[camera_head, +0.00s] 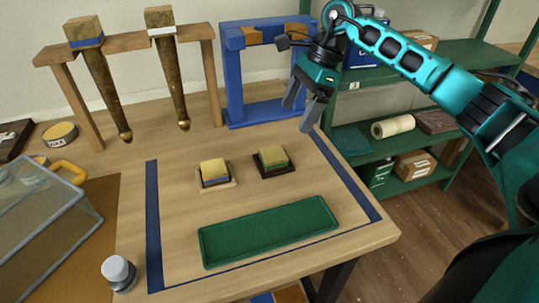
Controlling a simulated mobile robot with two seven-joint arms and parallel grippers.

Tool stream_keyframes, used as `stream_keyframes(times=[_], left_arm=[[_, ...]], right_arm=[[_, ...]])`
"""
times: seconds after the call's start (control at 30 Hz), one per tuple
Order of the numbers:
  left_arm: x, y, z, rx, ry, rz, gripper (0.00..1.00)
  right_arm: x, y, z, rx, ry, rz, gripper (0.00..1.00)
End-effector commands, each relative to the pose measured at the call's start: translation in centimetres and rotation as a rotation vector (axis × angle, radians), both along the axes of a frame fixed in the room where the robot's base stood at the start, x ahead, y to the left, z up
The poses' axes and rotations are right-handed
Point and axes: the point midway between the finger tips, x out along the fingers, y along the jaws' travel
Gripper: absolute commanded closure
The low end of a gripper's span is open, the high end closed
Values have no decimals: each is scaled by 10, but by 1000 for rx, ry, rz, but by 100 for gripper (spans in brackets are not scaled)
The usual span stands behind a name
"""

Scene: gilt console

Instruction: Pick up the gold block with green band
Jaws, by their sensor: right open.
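The gold block with green band (273,157) sits on a small dark square base (287,171) on the wooden table. A similar gold block with a blue band (214,171) sits on a pale-edged base to its left. My right gripper (299,108) is open and empty, with its fingers pointing down. It shows above and to the right of the green-banded block, apart from it, in front of the blue frame. My left gripper is not in view.
A green tray (268,232) lies in front of the blocks. A wooden rack (130,42) holds two tapered legs behind them, beside a blue frame (234,90). A clear case (42,232) and a white-capped jar (119,273) stand at left. Green shelves (435,122) stand at right.

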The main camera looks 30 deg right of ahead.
Motion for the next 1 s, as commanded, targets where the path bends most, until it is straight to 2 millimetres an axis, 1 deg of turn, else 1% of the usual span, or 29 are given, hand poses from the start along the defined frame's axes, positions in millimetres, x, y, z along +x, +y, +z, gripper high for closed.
stream_keyframes(times=[0.03,0.2,0.3,0.47,0.53,0.8,1.0], left_arm=[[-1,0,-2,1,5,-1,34],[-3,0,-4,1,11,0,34],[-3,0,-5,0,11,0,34],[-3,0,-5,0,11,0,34],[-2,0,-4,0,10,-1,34],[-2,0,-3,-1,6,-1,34],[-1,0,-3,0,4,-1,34]], right_arm=[[0,6,-12,2,4,3,11],[3,17,-38,4,1,1,11],[4,21,-47,6,2,1,11],[5,24,-54,5,0,0,11],[5,27,-60,6,2,1,11],[7,44,-94,8,1,0,11],[8,44,-97,5,-1,-1,11]])
